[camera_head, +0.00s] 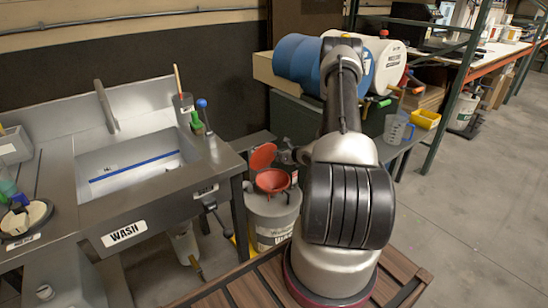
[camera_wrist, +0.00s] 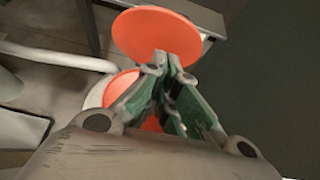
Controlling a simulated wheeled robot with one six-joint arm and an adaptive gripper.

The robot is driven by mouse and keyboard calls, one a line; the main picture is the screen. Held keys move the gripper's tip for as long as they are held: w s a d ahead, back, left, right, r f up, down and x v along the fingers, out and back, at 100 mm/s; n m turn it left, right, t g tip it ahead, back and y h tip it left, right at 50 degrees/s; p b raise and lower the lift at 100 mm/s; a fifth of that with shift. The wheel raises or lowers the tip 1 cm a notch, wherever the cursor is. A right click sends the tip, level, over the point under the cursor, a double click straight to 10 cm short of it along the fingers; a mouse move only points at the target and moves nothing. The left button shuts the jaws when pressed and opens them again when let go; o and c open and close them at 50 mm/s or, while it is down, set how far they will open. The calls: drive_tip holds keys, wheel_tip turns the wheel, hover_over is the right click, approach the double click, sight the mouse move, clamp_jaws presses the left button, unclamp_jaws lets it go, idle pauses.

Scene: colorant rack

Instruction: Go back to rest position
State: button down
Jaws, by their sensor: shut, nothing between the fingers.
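My gripper (camera_wrist: 168,68) is shut and empty in the wrist view, its green-sided fingers together in front of a red-orange round lid (camera_wrist: 157,35). Whether the fingertips touch the lid cannot be told. Part of the red funnel (camera_wrist: 122,88) shows below the lid, behind the fingers. In the head view my arm reaches away from me, and my gripper (camera_head: 284,155) is partly hidden, close to the right of the raised red lid (camera_head: 263,157). The open red funnel (camera_head: 272,180) sits on top of a grey waste drum (camera_head: 272,220).
A steel wash sink (camera_head: 135,165) stands at the left, with bottles and a brush on its rim. Blue (camera_head: 297,58) and white drums (camera_head: 385,62) lie behind my arm. A clear jug (camera_head: 397,129) and yellow bin (camera_head: 426,118) are at the right. The right floor (camera_head: 480,210) is clear.

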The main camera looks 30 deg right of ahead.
drive_tip(key=s+a+r+n+g+y, duration=0.35)
drive_tip(key=s+a+r+n, duration=0.35)
drive_tip(key=s, duration=0.4)
drive_tip(key=s+a+r+n+g+y, duration=0.3)
drive_tip(key=s+a+r+n+y, duration=0.15)
drive_tip(key=s+a+n, duration=0.4)
drive_tip(key=s+a+r+n+h, duration=0.2)
drive_tip(key=s+r+n, duration=0.4)
drive_tip(key=r, duration=0.4)
drive_tip(key=s+a+r+n+h, duration=0.3)
drive_tip(key=s+r+n, duration=0.4)
drive_tip(key=r, duration=0.3)
drive_tip(key=s+a+r+n+g+h, duration=0.1)
drive_tip(key=s+a+r+n+h, duration=0.1)
drive_tip(key=s+r+n, duration=0.4)
wheel_tip(320, 180, up, 5)
drive_tip(key=shift+s+a+n+h, duration=0.15)
drive_tip(key=shift+a+n+h, duration=0.25)
drive_tip(key=shift+h, duration=0.4)
